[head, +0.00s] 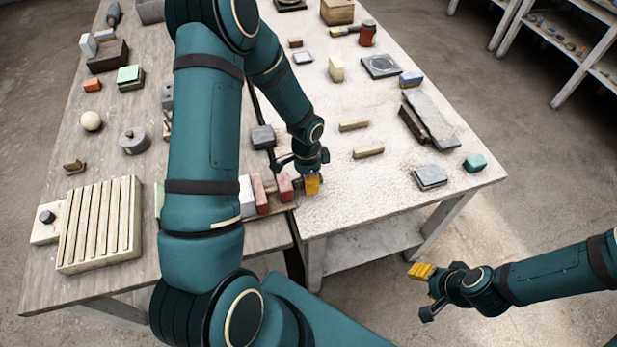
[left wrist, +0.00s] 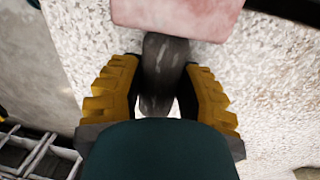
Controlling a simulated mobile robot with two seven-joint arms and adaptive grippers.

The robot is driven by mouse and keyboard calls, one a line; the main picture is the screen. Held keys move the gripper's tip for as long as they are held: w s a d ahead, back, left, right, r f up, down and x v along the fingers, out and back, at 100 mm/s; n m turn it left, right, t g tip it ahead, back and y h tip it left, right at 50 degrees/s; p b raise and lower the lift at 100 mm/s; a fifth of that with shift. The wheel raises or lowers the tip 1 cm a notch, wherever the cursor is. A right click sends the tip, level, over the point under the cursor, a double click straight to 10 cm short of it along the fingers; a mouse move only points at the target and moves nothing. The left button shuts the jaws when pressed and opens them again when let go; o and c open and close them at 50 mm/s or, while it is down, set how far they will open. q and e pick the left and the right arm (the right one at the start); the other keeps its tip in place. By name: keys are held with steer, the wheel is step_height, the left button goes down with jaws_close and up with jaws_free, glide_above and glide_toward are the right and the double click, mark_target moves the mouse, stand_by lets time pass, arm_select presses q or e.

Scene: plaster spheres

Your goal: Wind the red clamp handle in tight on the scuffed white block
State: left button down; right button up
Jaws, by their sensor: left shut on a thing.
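The red clamp stands at the table's near middle edge, with red blocks (head: 261,194) and (head: 285,187) in a row. The white block (head: 246,196) is against the left red block, partly hidden behind my left arm; its scuffs are too small to tell. My left gripper (head: 312,185) is at the clamp's right end. In the left wrist view its yellow fingers (left wrist: 160,98) are on both sides of the dark grey clamp handle (left wrist: 165,65), shut on it. A red block (left wrist: 178,17) is just beyond the handle. My right gripper (head: 421,271) hangs off the table, seemingly empty.
A slatted pale rack (head: 100,222) lies on the left. A grey block (head: 263,137) sits behind the clamp. Two wooden bars (head: 353,125) and a stacked grey block (head: 430,178) lie to the right.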

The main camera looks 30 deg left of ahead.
arm_select(q)
steer(key=c, duration=0.6)
jaws_free()
steer(key=shift+o, duration=0.2)
step_height(320, 180, up, 12)
steer(key=a, duration=0.1)
steer(key=shift+w, duration=0.4)
steer(key=shift+f, duration=0.1)
